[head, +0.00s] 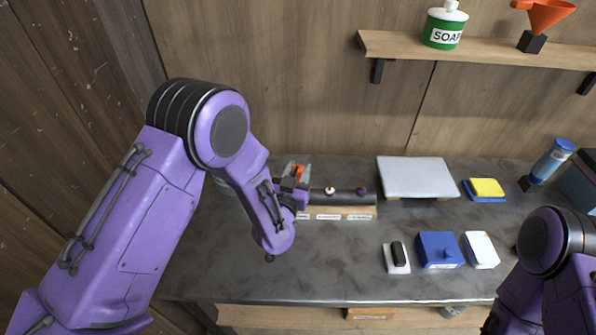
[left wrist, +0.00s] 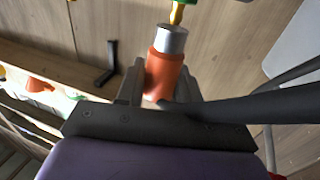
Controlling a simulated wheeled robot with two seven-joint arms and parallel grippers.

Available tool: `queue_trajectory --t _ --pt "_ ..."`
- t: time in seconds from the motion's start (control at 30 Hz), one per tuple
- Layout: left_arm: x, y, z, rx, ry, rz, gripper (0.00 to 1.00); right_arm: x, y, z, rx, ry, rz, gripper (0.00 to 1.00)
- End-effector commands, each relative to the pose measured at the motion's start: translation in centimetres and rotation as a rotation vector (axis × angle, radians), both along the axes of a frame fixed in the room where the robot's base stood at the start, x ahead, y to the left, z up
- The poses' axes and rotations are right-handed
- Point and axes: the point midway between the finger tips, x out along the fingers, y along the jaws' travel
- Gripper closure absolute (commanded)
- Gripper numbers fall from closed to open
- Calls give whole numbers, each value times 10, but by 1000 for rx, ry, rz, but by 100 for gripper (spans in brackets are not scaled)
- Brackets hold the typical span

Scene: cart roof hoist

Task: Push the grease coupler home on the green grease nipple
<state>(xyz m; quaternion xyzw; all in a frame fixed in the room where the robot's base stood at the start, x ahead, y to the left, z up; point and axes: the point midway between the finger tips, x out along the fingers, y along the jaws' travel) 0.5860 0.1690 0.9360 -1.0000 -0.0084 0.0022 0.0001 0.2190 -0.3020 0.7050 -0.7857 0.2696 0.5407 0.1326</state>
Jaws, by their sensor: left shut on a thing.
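My left gripper (head: 296,180) is shut on the orange grease coupler (head: 298,171), at the left end of a dark bar (head: 345,194) on a labelled wooden block (head: 326,211). In the left wrist view the coupler (left wrist: 164,76) sits between the fingers, its silver collar (left wrist: 171,39) facing a brass tip on the green grease nipple (left wrist: 182,6). The tip meets the collar's mouth; I cannot tell how deep it is inside. In the head view the green nipple is hidden by the gripper. A cream nipple (head: 329,190) and a purple nipple (head: 361,191) show further right. My right gripper is out of view.
A pale grey panel (head: 417,177) lies right of the bar. A blue box (head: 439,250) and small pads lie in front. A shelf (head: 480,49) with a green soap bottle (head: 444,25) and orange funnel (head: 546,14) is above. The bench's front middle is clear.

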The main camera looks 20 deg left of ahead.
Motion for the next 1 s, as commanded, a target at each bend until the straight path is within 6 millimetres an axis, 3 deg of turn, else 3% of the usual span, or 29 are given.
queue_trajectory --t 0.63,0.67,0.7,0.73,1.0 --pt "0 0 -17 0 0 0 99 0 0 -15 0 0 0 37" --pt "0 0 -16 -1 -1 0 53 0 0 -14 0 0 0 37" --pt "0 0 -16 -1 0 0 40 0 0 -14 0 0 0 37" --pt "0 0 -16 0 0 0 33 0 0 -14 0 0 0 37" --pt "-1 0 -16 0 0 0 33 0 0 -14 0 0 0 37"
